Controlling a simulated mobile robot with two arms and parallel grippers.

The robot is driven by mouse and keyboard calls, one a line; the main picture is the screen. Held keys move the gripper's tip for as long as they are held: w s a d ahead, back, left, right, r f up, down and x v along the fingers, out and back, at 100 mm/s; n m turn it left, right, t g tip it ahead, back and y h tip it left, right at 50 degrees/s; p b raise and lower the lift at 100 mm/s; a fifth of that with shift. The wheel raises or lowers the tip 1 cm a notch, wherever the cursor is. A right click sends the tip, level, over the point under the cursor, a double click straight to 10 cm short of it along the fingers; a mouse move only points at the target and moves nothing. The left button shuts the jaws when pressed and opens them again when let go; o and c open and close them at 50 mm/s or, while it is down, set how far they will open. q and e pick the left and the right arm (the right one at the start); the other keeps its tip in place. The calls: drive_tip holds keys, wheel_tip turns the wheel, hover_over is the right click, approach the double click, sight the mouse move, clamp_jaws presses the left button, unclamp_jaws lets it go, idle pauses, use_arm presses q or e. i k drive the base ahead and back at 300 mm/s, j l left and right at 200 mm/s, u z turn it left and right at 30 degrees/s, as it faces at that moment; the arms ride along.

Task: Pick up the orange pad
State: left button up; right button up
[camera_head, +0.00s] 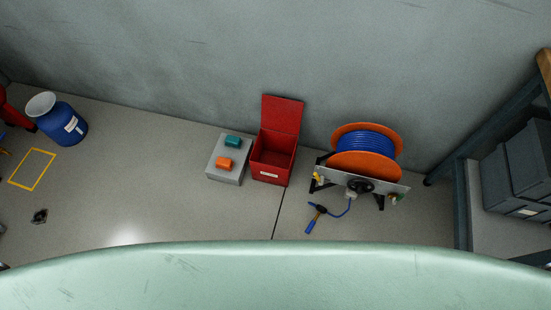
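The orange pad (224,163) is a small block lying on top of a low grey box (229,178) on the floor, near the middle of the head view. A teal pad (233,141) lies just behind it on the same box. The two pads look apart. Neither of my grippers shows in the head view, and nothing is seen touching the orange pad.
An open red bin (270,163) stands right of the grey box. Further right is an orange cable reel (365,167) with a tool (316,216) on its blue cable. A blue barrel (68,124) stands left. A pale green surface (280,279) fills the front.

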sight(222, 163)
drive_tip(key=i+j+z, duration=0.1)
drive_tip(key=j, duration=0.25)
drive_tip(key=i+j, duration=0.2)
drive_tip(key=j, duration=0.2)
drive_tip(key=i+j+z, duration=0.15)
drive_tip(key=j, duration=0.2)
